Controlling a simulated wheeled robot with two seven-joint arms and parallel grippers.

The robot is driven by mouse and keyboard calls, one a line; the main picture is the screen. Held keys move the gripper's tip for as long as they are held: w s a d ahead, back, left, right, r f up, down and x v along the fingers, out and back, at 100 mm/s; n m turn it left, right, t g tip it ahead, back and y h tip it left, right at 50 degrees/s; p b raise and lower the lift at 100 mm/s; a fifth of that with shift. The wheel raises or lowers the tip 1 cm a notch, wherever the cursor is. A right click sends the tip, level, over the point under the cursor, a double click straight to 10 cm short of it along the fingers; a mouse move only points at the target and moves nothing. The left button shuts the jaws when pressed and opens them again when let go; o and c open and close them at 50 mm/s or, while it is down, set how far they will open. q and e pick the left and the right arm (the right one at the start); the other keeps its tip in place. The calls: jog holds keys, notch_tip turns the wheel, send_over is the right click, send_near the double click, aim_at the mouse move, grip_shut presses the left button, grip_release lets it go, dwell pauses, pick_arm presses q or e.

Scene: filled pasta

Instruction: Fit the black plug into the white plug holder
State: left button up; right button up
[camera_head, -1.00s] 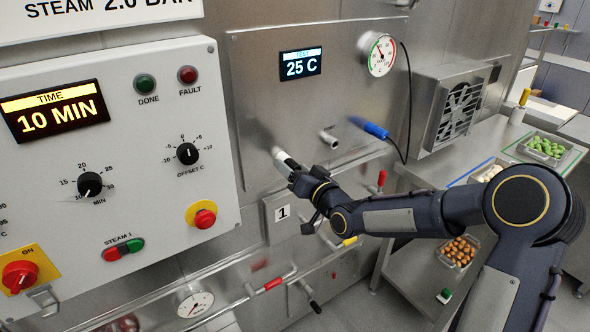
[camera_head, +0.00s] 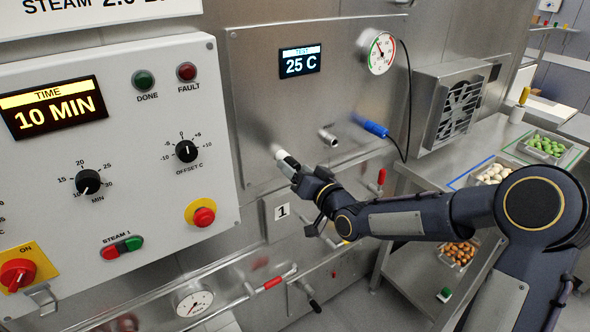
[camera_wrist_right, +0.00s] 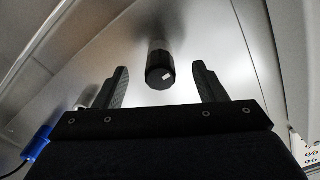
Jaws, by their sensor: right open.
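The black plug (camera_wrist_right: 160,68) shows in the right wrist view as a dark cylinder with a small white mark on its end. Behind it is a pale cylinder (camera_wrist_right: 156,25), seemingly the white plug holder, on the steel wall. In the head view the pale cylinder (camera_head: 280,155) sticks out of the wall, with the gripper hiding much of the plug. How deep the plug sits cannot be told. My right gripper (camera_wrist_right: 161,70) is open, its fingers on either side of the plug's end with gaps visible. My left gripper is out of view.
A metal nozzle (camera_head: 327,137) and a blue probe (camera_head: 371,127) on a black cable are to the right on the wall. The control box (camera_head: 130,150) juts out on the left. Pipes with a red grip (camera_head: 272,283) run below. A steel table with food trays (camera_head: 545,146) stands right.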

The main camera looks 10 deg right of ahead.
jog(key=shift+b+v, duration=0.45)
jog(key=shift+v, duration=2.35)
jog(key=s+d+f+m+g+h, duration=0.1)
jog(key=s+d+g+h, duration=0.2)
jog(key=s, duration=0.5)
jog(key=s+d+f+g+h, duration=0.1)
jog(key=s+d+g+h, duration=0.2)
jog(key=s, duration=0.5)
jog(key=s+a+f+g+y+p, duration=0.1)
jog(key=s+a+f+g, duration=0.1)
jog(key=s, duration=0.6)
jog(key=s+a+f+n+g+y, duration=0.1)
jog(key=s+f+g+y, duration=0.1)
jog(key=s, duration=0.6)
jog(key=shift+s+a+g+y+p, duration=0.25)
jog(key=shift+a+g+y+p, duration=0.1)
jog(key=shift+g, duration=0.35)
